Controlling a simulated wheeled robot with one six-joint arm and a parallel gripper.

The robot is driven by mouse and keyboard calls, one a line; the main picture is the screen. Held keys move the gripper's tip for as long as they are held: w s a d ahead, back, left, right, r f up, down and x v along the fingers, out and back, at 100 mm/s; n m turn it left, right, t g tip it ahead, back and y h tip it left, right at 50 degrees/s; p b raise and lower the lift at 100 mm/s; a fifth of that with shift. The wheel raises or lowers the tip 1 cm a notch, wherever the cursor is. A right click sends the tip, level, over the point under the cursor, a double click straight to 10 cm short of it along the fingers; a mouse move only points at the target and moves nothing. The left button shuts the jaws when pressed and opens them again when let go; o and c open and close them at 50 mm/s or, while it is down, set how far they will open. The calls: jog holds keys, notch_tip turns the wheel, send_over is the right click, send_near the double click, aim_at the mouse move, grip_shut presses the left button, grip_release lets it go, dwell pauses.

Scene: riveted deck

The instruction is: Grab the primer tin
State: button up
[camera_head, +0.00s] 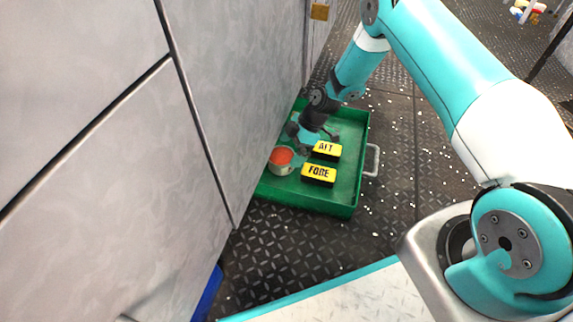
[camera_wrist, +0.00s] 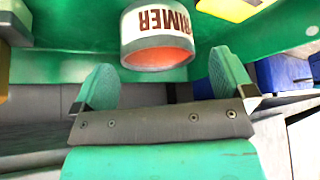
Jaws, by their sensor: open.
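The primer tin (camera_head: 281,161) is a pale tin with an orange-red top, standing in the green tray at its left side, near the grey wall. In the wrist view the tin (camera_wrist: 157,38) shows a white label with "RIMER" readable, and it lies ahead of the gap between my fingers. My gripper (camera_head: 311,139) is over the tray, just above and right of the tin in the head view. In the wrist view my gripper (camera_wrist: 163,66) is open, with one finger to each side and nothing between them. I see no contact with the tin.
The green tray (camera_head: 335,209) has raised walls and a grey handle (camera_head: 372,160) at right. Black-and-yellow blocks marked AFT (camera_head: 326,150) and FORE (camera_head: 319,174) sit right of the tin. The grey wall (camera_head: 225,80) stands close at left. Open deck (camera_head: 400,130) lies to the right.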

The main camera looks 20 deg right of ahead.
aim_at(285, 156)
jog(key=shift+b+x, duration=2.6)
jog(key=shift+b, duration=0.1)
jog(key=shift+w, duration=0.15)
jog(key=shift+r, duration=0.1)
jog(key=c, duration=0.8)
jog(key=shift+r, duration=0.1)
jog(key=shift+c, duration=0.2)
